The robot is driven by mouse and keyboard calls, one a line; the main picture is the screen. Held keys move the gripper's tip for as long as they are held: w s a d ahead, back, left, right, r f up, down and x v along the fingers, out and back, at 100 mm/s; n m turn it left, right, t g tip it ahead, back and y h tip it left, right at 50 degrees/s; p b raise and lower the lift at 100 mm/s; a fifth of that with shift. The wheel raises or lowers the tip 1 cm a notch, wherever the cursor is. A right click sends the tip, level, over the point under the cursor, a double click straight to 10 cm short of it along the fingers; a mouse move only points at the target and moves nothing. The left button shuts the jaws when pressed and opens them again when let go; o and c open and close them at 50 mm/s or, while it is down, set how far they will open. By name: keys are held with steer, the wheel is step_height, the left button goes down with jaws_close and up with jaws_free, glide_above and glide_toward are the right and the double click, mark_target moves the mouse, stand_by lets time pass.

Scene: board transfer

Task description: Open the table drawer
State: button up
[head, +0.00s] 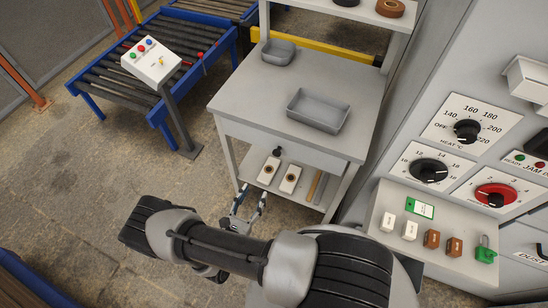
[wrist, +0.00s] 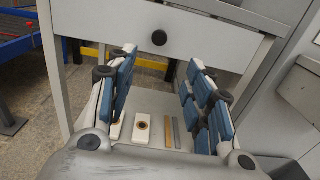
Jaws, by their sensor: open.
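The table drawer (head: 250,135) has a pale grey front under the table top and looks shut in the head view. Its round black knob (head: 277,151) sits mid-front. In the wrist view the drawer front (wrist: 215,42) fills the top of the picture, with the knob (wrist: 159,38) near the middle. My gripper (head: 250,200) is open and empty, in front of the table and lower than the drawer. In the wrist view the knob shows beyond and between the spread fingers (wrist: 160,65), not touching them.
The table top (head: 240,100) bears two grey trays (head: 318,110) (head: 278,52). The lower shelf (head: 255,160) holds two white blocks with dark rings (head: 290,179) and two bars. A control cabinet (head: 440,60) stands close right; a roller conveyor (head: 150,60) stands back left. Floor on the left is clear.

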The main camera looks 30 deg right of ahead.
mark_target(276, 154)
steer(key=b+x, duration=0.2)
steer(key=x, duration=1.5)
steer(key=shift+w+d+b, duration=0.1)
steer(key=shift+d+b, duration=0.05)
steer(key=shift+b, duration=0.15)
jaws_close()
